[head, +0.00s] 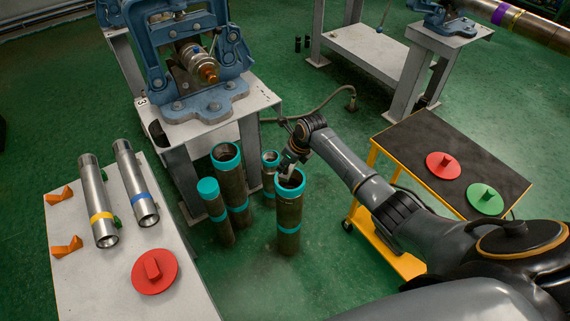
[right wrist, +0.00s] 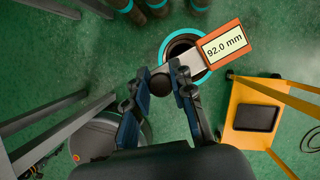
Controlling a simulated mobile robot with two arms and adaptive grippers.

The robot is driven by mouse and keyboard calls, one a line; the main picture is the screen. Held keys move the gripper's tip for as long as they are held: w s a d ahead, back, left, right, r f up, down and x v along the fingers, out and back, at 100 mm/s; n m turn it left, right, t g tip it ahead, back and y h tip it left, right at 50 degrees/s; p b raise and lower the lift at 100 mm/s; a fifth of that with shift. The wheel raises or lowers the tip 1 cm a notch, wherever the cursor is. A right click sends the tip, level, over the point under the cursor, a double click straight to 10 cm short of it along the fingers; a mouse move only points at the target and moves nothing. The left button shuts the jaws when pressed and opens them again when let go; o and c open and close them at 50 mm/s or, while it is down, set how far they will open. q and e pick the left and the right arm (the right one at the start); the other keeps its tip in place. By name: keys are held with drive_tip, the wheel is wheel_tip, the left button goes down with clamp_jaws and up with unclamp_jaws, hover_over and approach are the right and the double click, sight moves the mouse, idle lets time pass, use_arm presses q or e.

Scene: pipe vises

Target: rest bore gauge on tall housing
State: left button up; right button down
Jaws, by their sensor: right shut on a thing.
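The bore gauge (right wrist: 222,44) has an orange-framed display reading 92.0 mm and a pale flat stem. In the head view my right gripper (head: 291,160) is over the open top of a tall dark pipe housing (head: 289,220) with a teal rim. The housing's rim also shows in the right wrist view (right wrist: 164,46), partly covered by the gauge. I cannot tell whether the gauge touches the rim. The gauge is mostly hidden in the head view. My left gripper is not in view.
Other teal-topped pipes (head: 235,190) stand just left of the housing. A pipe vise (head: 195,60) stands behind them. A white table (head: 190,270) with two steel tubes is at left. A yellow cart (head: 400,165) with red and green discs is at right.

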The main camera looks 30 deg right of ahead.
sight(284, 175)
wheel_tip(284, 175, down, 4)
drive_tip(key=b, duration=0.4)
drive_tip(key=shift+w, duration=0.1)
drive_tip(key=shift+f, duration=0.95)
drive_tip(key=shift+p, duration=0.75)
idle(0.4)
drive_tip(key=shift+f, duration=0.3)
idle(0.7)
drive_tip(key=c, duration=1.1)
unclamp_jaws()
drive_tip(key=shift+o, duration=0.2)
drive_tip(key=shift+f, duration=0.1)
drive_tip(key=shift+r, duration=0.2)
drive_tip(key=shift+r+p, duration=3.4)
drive_tip(key=shift+p, duration=0.95)
